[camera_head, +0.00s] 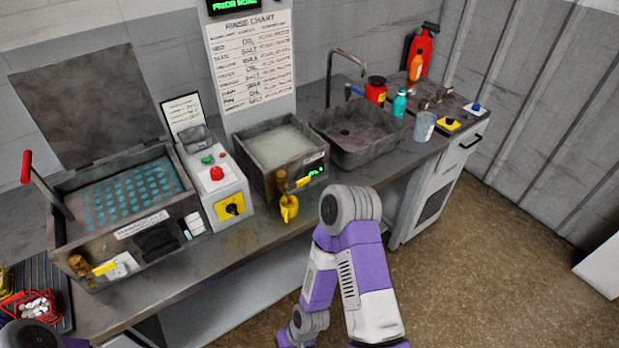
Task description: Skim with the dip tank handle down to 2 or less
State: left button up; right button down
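A dark open tank (60,232) stands on the left of the bench, with its lid (85,105) raised behind it. Rows of blue-green dots show inside it. A lever handle (45,186) with a red grip rises at its left side, tilted to the left. A second, square tank (250,165) holds a greyish liquid or scum and has a small green display (316,172) on its front, whose digits are too small to read. Neither gripper shows. My purple and white arm fills the lower middle, and a grey joint of mine is at the bottom left corner.
A grey control box (222,180) with a red button stands between the tanks. A sink (365,150), bottles and a cup (425,126) are to the right. A red basket (22,312) with white pieces lies at the lower left. Yellow-handled valves (290,200) stick out in front.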

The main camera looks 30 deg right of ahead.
aim_at(302, 182)
jog(key=k, duration=1.3)
jog(key=z, duration=0.6)
jog(key=i, duration=0.55)
jog(key=z, duration=0.6)
jog(key=i, duration=0.7)
jog(key=u, duration=0.2)
